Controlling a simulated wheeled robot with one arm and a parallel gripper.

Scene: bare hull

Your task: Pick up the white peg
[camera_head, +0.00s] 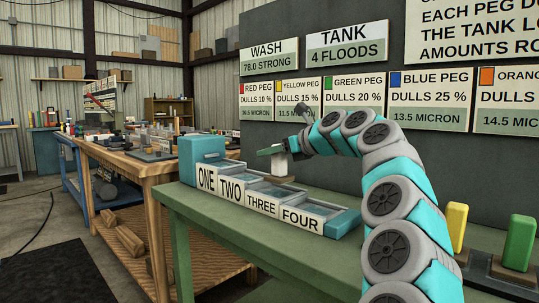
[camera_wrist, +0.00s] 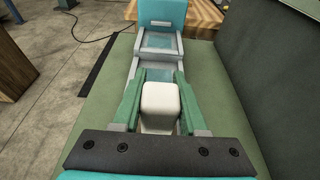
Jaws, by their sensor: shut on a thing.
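The white peg (camera_wrist: 160,104) is a pale block with rounded edges between the two green fingers of my gripper (camera_wrist: 159,77) in the wrist view. My gripper is shut on it. In the head view my gripper (camera_head: 272,152) reaches left over the green bench, and the peg (camera_head: 280,168) hangs upright below the green finger. A wider pale base shows at its lower end. The peg appears above or just behind the row of compartments labelled THREE and FOUR; its exact clearance is hard to tell.
The tank row (camera_head: 288,211) has compartments labelled ONE to FOUR, with a teal block (camera_head: 200,148) at its left end. A yellow peg (camera_head: 456,226) and a green peg (camera_head: 519,243) stand at the right. A grey sign board (camera_head: 400,60) rises behind the bench.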

